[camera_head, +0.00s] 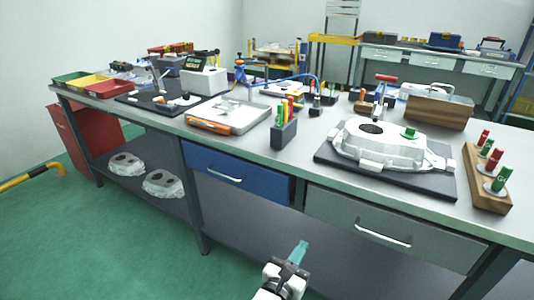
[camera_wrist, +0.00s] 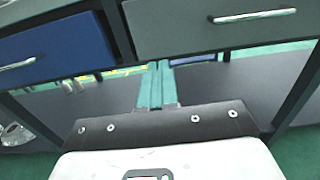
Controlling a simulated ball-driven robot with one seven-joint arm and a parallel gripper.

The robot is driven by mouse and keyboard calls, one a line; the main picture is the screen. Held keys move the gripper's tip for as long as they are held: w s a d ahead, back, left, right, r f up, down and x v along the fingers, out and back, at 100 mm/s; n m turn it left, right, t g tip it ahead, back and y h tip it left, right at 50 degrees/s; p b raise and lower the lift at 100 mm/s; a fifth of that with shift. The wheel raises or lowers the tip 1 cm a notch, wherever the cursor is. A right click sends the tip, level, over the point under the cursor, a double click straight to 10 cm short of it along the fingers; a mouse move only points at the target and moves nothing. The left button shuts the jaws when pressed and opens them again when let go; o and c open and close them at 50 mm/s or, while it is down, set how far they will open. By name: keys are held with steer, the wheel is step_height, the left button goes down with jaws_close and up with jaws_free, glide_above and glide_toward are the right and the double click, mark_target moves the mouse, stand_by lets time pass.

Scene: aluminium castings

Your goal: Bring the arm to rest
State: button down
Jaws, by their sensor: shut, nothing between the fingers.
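My gripper (camera_head: 302,250) is at the bottom middle of the head view, in front of the workbench and below the height of its top. Its teal fingers are together with nothing between them. In the wrist view the shut fingers (camera_wrist: 157,82) point toward the bench's drawer fronts and lower shelf. The blue drawer (camera_head: 236,176) is to the left of the gripper and the grey drawer (camera_head: 375,228) is to the right. The gripper appears apart from both. Most of my arm is out of the head view.
The bench top (camera_head: 240,147) holds a white casting (camera_head: 375,147) on a dark mat, a pen holder (camera_head: 284,133), a tray (camera_head: 228,117) and a wooden block with red and green pieces (camera_head: 490,188). Two castings lie on the lower shelf (camera_head: 150,205). Green floor (camera_head: 90,250) is clear at left.

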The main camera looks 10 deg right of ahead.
steer(key=s+d+f+m+g+y, duration=0.2)
steer(key=s+d+f+m+g, duration=0.4)
steer(key=s+d+m, duration=0.45)
steer(key=s+d+f+m+g+y, duration=0.3)
steer(key=s+d+f+m+g, duration=0.4)
steer(key=s+m, duration=0.65)
steer(key=s+a+r+m+y, duration=0.1)
steer(key=s+a+m+y, duration=0.15)
steer(key=s, duration=0.35)
steer(key=s+a+r+m+y, duration=0.1)
steer(key=s+r+m+y, duration=0.15)
steer(key=s, duration=0.45)
step_height(320, 180, up, 12)
steer(key=w+p, duration=0.1)
steer(key=p, duration=1.2)
steer(key=shift+d+g, duration=0.25)
steer(key=shift+g, duration=0.05)
steer(key=shift+w+d+f, duration=0.1)
steer(key=shift+f, duration=0.05)
